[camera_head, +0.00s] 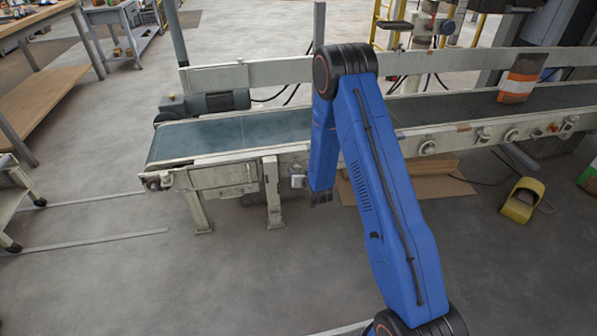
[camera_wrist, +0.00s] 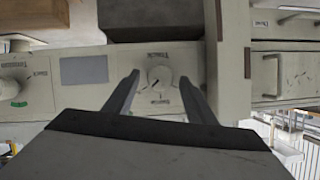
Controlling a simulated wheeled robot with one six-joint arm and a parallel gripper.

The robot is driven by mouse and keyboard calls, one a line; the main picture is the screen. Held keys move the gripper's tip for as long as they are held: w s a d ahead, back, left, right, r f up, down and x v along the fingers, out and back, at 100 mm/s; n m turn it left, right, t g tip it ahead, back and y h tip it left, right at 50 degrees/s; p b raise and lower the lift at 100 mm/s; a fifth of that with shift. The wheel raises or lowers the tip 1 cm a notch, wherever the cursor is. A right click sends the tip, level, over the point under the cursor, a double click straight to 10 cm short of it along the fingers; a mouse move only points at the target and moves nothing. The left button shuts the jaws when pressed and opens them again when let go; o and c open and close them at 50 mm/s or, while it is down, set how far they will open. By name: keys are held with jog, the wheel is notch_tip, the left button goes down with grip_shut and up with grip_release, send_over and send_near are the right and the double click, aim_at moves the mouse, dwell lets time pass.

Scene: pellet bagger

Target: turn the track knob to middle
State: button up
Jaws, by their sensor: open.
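In the wrist view a round pale knob (camera_wrist: 160,77) sits on a light panel (camera_wrist: 200,60), with small dark lettering around it that is too small to read surely. I cannot tell for certain that it is the track knob. A line across its face looks tilted. My gripper (camera_wrist: 159,76) is open, with one dark finger on each side of the knob. I cannot tell whether the fingers touch it. In the head view my blue arm reaches down before the conveyor (camera_head: 240,130), and the knob between my fingers cannot be made out there.
Another knob (camera_wrist: 10,88) with a green mark is at the wrist view's left edge. A grey plate (camera_wrist: 84,70) lies between the knobs. A dark block (camera_wrist: 150,20) overhangs above. In the head view an orange and white bag (camera_head: 520,80) stands on the belt; a yellow pedal (camera_head: 522,200) lies on the floor.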

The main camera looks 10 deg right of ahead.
jog(key=shift+w+f, duration=0.2)
jog(key=shift+w, duration=0.3)
jog(key=c, duration=1.1)
jog(key=shift+o, duration=0.3)
jog(key=shift+a, duration=0.1)
jog(key=n+h, duration=0.2)
jog(key=n, duration=0.1)
jog(key=shift+a, duration=0.2)
jog(key=n+h, duration=0.2)
jog(key=n, duration=0.1)
jog(key=shift+a+f, duration=0.1)
jog(key=shift+n, duration=0.3)
